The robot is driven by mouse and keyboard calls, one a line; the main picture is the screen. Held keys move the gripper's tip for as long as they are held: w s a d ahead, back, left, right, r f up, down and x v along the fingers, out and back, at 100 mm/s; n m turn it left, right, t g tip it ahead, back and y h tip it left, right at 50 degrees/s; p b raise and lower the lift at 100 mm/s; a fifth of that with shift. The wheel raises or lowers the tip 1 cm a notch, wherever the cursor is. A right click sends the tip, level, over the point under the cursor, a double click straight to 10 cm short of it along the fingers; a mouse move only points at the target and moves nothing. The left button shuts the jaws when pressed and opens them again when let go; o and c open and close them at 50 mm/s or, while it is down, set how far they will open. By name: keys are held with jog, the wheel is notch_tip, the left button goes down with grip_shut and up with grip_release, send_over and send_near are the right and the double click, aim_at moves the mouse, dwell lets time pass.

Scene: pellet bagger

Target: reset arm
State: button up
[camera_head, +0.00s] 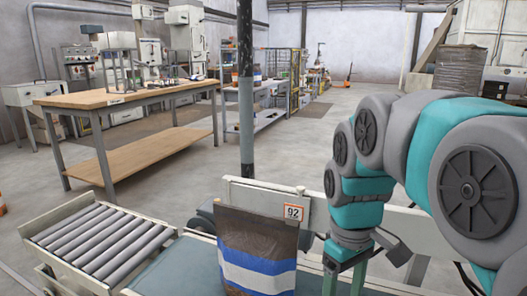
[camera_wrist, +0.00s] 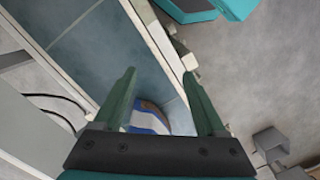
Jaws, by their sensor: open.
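My gripper (camera_head: 345,280) is at the lower right of centre in the head view, pointing down, with its lower end cut off by the frame edge. In the wrist view its two green fingers (camera_wrist: 158,80) are spread apart, with nothing gripped. A brown bag with blue and white bands (camera_head: 257,250) stands upright on the belt, left of my gripper and apart from it. The bag also shows in the wrist view (camera_wrist: 148,118), in the gap between the fingers, partly hidden behind the gripper's base. My teal and grey arm is bent across the right of the head view.
A blue-grey conveyor belt (camera_head: 180,272) runs under the bag, with a roller section (camera_head: 100,240) at its left. A pale side rail (camera_head: 262,197) carries a 92 sign (camera_head: 293,212). A dark post (camera_head: 246,100) rises behind. A wooden workbench (camera_head: 130,95) stands back left; floor between is clear.

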jog(key=s+f+m, duration=0.3)
jog(key=s+f, duration=0.2)
jog(key=s, duration=0.3)
jog(key=s+d+f+m, duration=0.1)
jog(key=s+f+m, duration=0.2)
jog(key=s+f, duration=0.2)
jog(key=s, duration=0.3)
jog(key=shift+s+f+g, duration=0.2)
jog(key=shift+f+g, duration=0.15)
jog(key=shift+g, duration=0.05)
